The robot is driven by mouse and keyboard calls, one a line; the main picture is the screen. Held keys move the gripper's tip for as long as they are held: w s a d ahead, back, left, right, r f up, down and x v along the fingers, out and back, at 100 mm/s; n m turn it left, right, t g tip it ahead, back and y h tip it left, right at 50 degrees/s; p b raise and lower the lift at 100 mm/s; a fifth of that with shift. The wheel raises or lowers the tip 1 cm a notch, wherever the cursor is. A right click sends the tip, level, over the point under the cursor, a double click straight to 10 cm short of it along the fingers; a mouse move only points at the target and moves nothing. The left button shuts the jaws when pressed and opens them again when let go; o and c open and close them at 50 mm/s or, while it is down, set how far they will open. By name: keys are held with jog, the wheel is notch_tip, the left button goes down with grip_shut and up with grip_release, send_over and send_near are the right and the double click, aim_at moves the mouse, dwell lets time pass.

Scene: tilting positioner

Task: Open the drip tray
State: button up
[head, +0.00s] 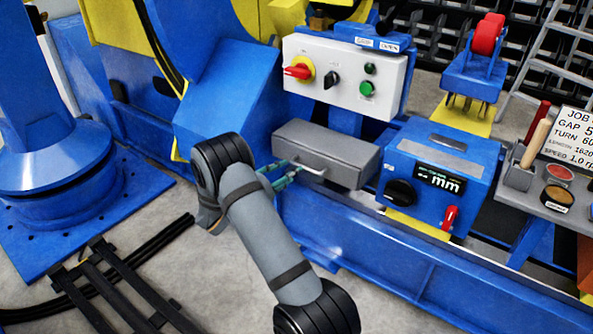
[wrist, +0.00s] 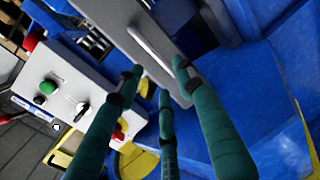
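The drip tray (head: 328,160) is a grey box with a bar handle (head: 308,168) on its front, below the white control panel. I cannot tell whether it is drawn out at all. In the wrist view, the grey front (wrist: 118,14) and its pale bar handle (wrist: 152,48) lie just beyond the fingertips. My gripper (head: 285,174) is at the left part of the handle. Its green fingers (wrist: 158,76) are spread apart, with nothing seen held between them. I cannot tell whether a fingertip touches the handle.
The control panel (head: 335,98) with a red-and-yellow switch and green button is just above the tray. A blue box (head: 440,165) with a display and black knob stands close to its right. A blue beam (head: 400,250) runs below. Grey floor is open in front.

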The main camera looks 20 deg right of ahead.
aim_at(319, 155)
jog(key=b+x, duration=0.1)
jog(key=x, duration=0.4)
jog(key=shift+d, duration=0.1)
jog(key=c, duration=0.3)
grip_shut()
dwell(0.5)
